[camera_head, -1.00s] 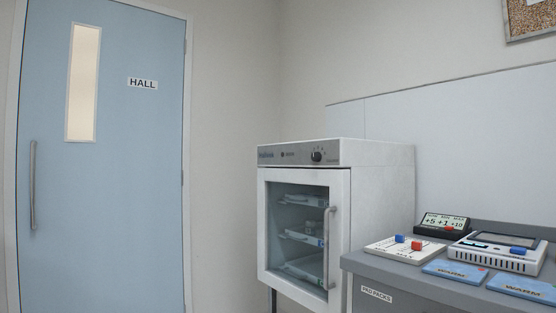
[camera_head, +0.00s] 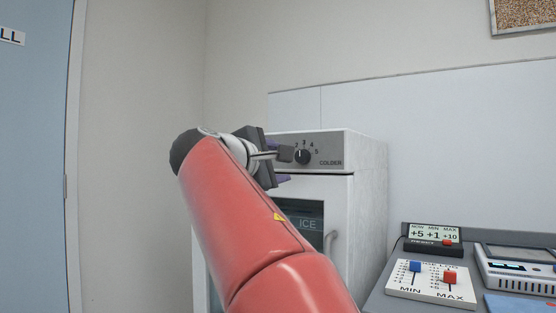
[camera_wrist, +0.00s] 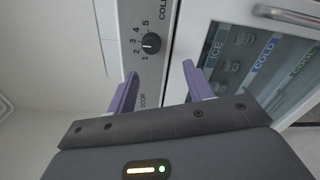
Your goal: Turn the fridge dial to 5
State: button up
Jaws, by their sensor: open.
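The black fridge dial (camera_head: 302,157) sits on the grey control strip of the white fridge (camera_head: 368,190). My gripper (camera_head: 284,166) is at the strip, just left of the dial in the head view. In the wrist view its purple fingers (camera_wrist: 162,84) are spread, empty, with the dial ahead between their lines, apart from them.
The glass fridge door with its handle (camera_wrist: 289,15) is beside my right finger in the wrist view. A grey counter on the right carries a display (camera_head: 433,238), a slider panel (camera_head: 432,282) and a white device (camera_head: 520,270).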

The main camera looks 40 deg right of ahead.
aim_at(300, 157)
jog(key=shift+h, duration=0.3)
jog(key=x, duration=0.2)
jog(key=p+x, duration=0.1)
jog(key=x, duration=0.1)
jog(key=r+x, duration=0.1)
jog(key=x, duration=0.1)
jog(key=shift+s+d+r, duration=0.15)
jog(key=shift+s+d, duration=0.05)
jog(key=shift+d, duration=0.15)
jog(key=shift+w+d+p, duration=0.3)
jog(key=shift+d, duration=0.35)
jog(key=c, duration=1)
